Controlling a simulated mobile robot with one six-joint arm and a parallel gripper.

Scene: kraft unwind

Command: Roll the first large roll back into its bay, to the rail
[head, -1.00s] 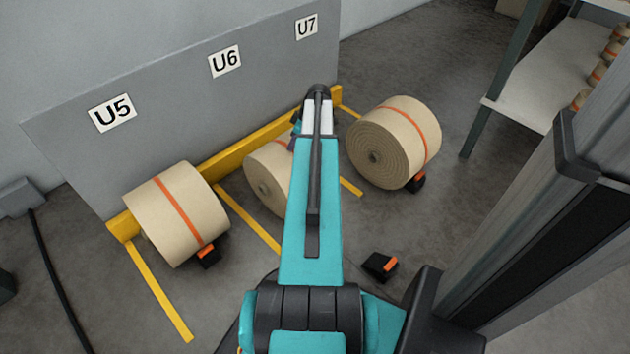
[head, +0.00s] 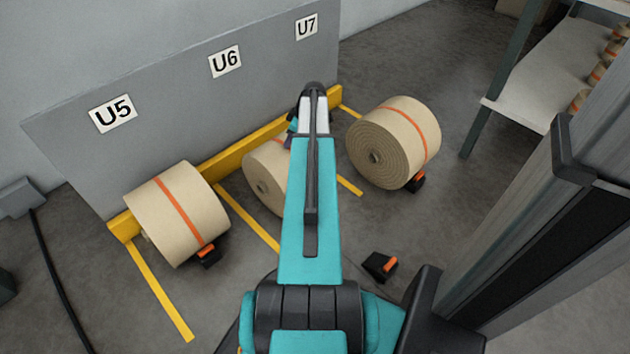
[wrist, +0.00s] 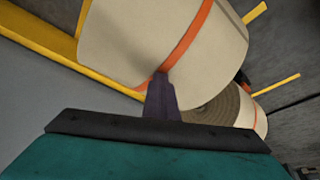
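A large kraft roll (head: 268,178) with an orange band lies in the bay under the U6 sign, close to the yellow rail (head: 235,148). My arm hides its right part in the head view. In the wrist view this roll (wrist: 120,45) fills the top, beside the rail (wrist: 40,35). My gripper (wrist: 162,88) shows as one narrow dark finger shape, seemingly shut, with its tip at the orange band; contact is not certain. In the head view my gripper (head: 292,128) is mostly hidden behind my arm, above the roll.
The U5 roll (head: 165,215) has a black-and-orange chock (head: 208,256) at its front. The U7 roll (head: 408,130) stands off the rail with a chock (head: 416,181). Another chock (head: 379,265) lies loose on the floor. A shelf (head: 545,100) stands at the right.

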